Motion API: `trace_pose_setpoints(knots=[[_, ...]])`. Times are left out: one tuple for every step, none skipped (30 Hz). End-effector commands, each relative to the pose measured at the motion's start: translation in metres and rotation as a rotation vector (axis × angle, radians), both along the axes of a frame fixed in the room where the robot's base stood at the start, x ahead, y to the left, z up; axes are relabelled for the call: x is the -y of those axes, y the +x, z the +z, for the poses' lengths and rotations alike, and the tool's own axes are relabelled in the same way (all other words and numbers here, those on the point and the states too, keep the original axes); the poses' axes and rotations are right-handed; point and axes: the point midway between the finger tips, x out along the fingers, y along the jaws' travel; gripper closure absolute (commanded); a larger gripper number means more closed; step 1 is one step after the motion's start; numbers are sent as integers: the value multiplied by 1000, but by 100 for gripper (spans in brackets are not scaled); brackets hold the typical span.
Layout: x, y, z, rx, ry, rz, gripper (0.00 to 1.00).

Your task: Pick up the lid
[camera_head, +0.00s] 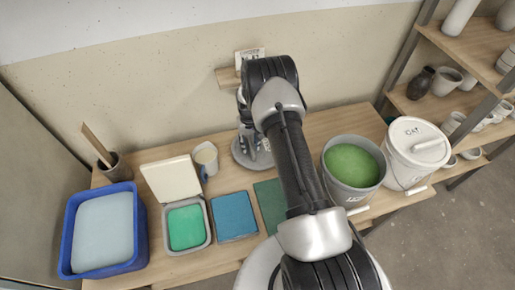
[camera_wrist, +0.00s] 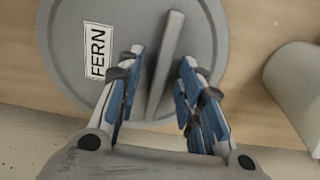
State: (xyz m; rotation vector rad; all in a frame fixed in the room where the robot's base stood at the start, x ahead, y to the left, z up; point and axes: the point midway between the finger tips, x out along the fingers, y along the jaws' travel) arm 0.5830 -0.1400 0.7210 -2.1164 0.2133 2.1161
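A round grey lid with a white FERN label (camera_wrist: 98,52) and a straight raised bar handle (camera_wrist: 166,62) fills much of the wrist view. In the head view the grey lid (camera_head: 240,156) lies on the wooden table near the wall, partly hidden by my arm. My gripper (camera_wrist: 160,72) is open, with one blue-padded finger on each side of the bar. A gap shows between the bar and each finger. A grey bucket of green glaze (camera_head: 352,165) stands uncovered at the right of the table.
A white lidded bucket (camera_head: 412,152) stands right of the open one. A mug (camera_head: 206,158) is just left of the lid. Shelves with pottery (camera_head: 470,95) stand right.

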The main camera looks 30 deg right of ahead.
Motion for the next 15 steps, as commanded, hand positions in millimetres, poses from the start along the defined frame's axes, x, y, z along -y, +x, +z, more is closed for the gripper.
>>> trace_pose_setpoints(knots=[[0, 0, -1, 0, 0, 0, 66], [0, 0, -1, 0, 0, 0, 66], [0, 0, -1, 0, 0, 0, 66], [0, 0, -2, 0, 0, 0, 66], [0, 0, -2, 0, 0, 0, 66], [0, 0, -3, 0, 0, 0, 66], [0, 0, -3, 0, 0, 0, 66], [0, 0, -3, 0, 0, 0, 66], [0, 0, -4, 0, 0, 0, 66], [0, 0, -4, 0, 0, 0, 66], [0, 0, -4, 0, 0, 0, 66], [0, 0, -5, 0, 0, 0, 66], [0, 0, -5, 0, 0, 0, 66], [0, 0, -5, 0, 0, 0, 66], [0, 0, -5, 0, 0, 0, 66]])
